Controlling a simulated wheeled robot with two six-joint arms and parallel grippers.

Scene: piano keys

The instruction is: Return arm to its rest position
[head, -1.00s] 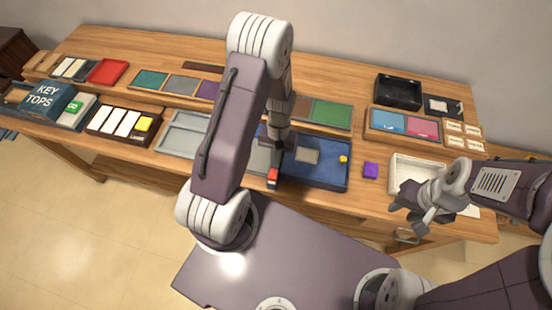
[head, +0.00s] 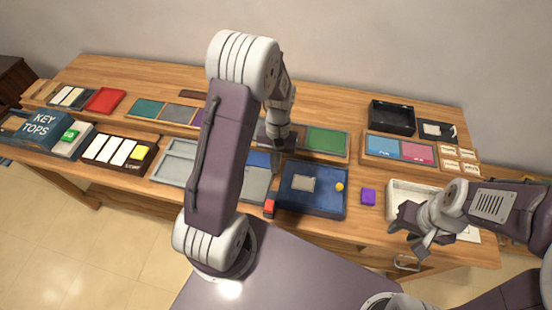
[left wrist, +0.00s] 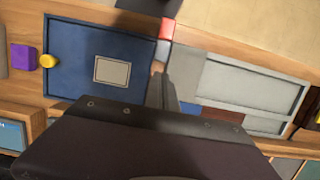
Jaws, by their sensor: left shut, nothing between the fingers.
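My left arm rises in front of the table in the head view. Its gripper (head: 276,148) hangs over the middle of the table, shut and empty, with its fingertips hard to make out. Below it are a blue tray (head: 328,203) with a grey pad and yellow knob, and a small red block (head: 269,208). The tray also shows in the left wrist view (left wrist: 75,75), above the dark body of my left gripper. My right gripper (head: 415,238) is near the right front edge by a white tray (head: 401,188); its fingers look spread, with nothing seen between them.
A purple cube (head: 368,197) lies between the blue and white trays. A black box (head: 391,118) stands at the back right. Key trays (head: 119,150) and a "KEY TOPS" box (head: 38,128) are at the left. Bare wood lies along the table's back edge (head: 150,78).

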